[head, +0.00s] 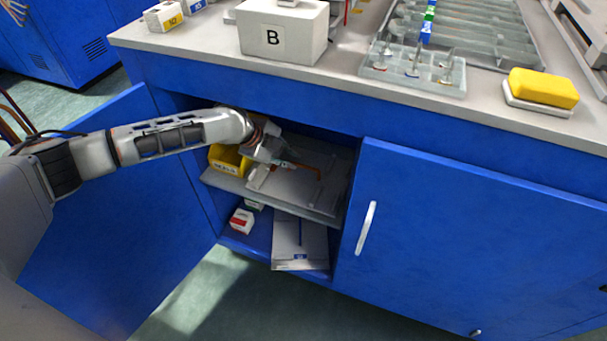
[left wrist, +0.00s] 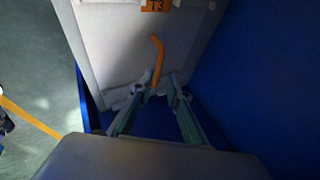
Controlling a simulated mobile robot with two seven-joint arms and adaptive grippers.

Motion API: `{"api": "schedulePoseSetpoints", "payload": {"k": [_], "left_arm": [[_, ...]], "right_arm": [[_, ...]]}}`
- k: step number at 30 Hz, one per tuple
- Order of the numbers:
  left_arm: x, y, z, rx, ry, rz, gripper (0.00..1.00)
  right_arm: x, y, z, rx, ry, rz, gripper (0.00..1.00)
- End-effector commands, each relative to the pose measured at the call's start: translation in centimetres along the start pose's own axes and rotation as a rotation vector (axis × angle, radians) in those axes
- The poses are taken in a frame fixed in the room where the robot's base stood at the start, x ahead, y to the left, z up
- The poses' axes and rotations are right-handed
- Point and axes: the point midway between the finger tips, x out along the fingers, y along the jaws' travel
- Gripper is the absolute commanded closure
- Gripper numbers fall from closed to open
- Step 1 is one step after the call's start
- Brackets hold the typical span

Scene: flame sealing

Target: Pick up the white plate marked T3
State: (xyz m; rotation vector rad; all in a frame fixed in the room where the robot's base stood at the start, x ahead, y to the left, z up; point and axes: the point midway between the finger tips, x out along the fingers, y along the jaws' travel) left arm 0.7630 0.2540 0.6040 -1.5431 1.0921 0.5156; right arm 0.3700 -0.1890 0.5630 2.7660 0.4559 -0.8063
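The white plate (left wrist: 112,45) fills the upper middle of the left wrist view, with an orange T3 label (left wrist: 157,5) at its top edge. An orange bent bar (left wrist: 158,58) lies over the plate. In the head view the pale plate (head: 288,192) lies on the cabinet's upper shelf, with the orange bar also showing. My left gripper (left wrist: 157,88) reaches into the cabinet over the plate; it also shows in the head view (head: 280,163). Its fingers are apart, with the bar's near end between or just beyond the tips. I cannot tell whether they touch. My right gripper is not in view.
The cabinet's open left door (head: 110,230) and closed right door (head: 470,240) flank the opening. A yellow bin (head: 229,160) stands left of the gripper on the shelf (head: 225,183). Below are a red-and-white box (head: 241,221) and a flat pale item (head: 300,243).

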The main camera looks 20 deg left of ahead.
Motion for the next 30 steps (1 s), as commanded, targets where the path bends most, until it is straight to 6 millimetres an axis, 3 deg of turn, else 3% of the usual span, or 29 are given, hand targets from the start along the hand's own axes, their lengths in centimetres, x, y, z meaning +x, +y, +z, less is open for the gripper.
{"api": "schedulePoseSetpoints", "payload": {"k": [1, 8, 12, 16, 20, 24, 26, 30], "left_arm": [[1.1, 0.6, 0.0, -0.002, 0.002, 0.008, 0.83], [2.9, 0.6, 0.0, -0.002, 0.001, 0.006, 0.83], [5.1, 1.0, 0.1, -0.004, 0.002, 0.010, 0.83], [6.8, 0.9, 0.1, -0.005, 0.001, 0.010, 0.83], [6.9, 0.5, 0.0, -0.002, 0.001, 0.004, 0.83], [6.7, 0.3, -0.1, -0.001, 0.001, 0.001, 0.83], [6.7, 0.3, -0.1, -0.001, 0.001, 0.001, 0.99], [6.7, 0.4, -0.1, -0.001, 0.000, 0.002, 1.00]], "right_arm": [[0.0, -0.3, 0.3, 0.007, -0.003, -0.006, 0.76], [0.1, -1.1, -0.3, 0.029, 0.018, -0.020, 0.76], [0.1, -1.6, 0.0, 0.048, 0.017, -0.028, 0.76], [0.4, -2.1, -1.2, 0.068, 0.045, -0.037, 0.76], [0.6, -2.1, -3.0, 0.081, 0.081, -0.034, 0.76], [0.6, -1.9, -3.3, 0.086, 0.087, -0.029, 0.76], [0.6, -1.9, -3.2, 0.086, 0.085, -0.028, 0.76], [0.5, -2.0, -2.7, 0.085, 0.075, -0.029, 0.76]]}}
